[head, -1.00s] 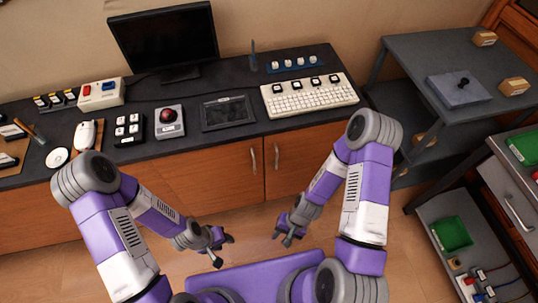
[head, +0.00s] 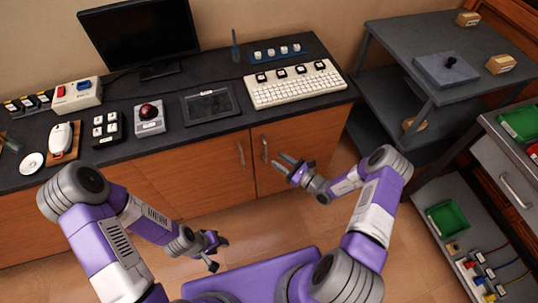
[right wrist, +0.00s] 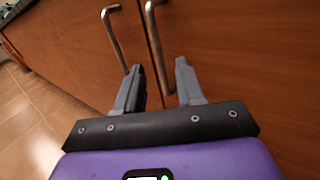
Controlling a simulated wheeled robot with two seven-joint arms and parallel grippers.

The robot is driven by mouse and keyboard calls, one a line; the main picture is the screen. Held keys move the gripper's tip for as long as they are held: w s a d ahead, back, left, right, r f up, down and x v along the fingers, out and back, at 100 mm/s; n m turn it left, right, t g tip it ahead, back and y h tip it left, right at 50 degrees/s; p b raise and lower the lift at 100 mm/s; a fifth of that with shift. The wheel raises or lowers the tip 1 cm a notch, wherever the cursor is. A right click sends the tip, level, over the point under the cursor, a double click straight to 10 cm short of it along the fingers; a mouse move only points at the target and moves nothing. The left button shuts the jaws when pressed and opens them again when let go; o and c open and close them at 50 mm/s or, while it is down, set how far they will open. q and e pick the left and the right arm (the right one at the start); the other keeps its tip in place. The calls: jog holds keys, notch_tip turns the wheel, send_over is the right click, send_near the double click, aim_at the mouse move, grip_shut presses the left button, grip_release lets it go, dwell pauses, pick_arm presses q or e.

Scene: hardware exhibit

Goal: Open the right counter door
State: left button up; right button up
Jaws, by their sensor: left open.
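The right counter door (head: 318,138) is a brown wood panel under the dark counter and looks shut. Its metal handle (head: 265,150) stands near its left edge; in the right wrist view this handle (right wrist: 153,35) runs down between my fingers, and I cannot tell whether it is within their reach. My right gripper (head: 286,163) is open and empty, pointing at the doors just right of the handle in the head view. It also shows in the right wrist view (right wrist: 158,72). My left gripper (head: 216,252) is open and empty, low and away from the doors.
The left door's handle (head: 241,153) is close beside the right one. A keyboard (head: 295,84) and a tablet (head: 208,103) lie on the counter (head: 225,123) above. A grey shelf cart (head: 390,60) stands to the right. The floor before the doors is clear.

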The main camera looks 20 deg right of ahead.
jog(key=b+x, duration=0.1)
jog(key=x, duration=0.5)
jog(key=shift+a, duration=0.1)
jog(key=shift+c, duration=0.5)
jog(key=shift+s, duration=0.1)
grip_shut()
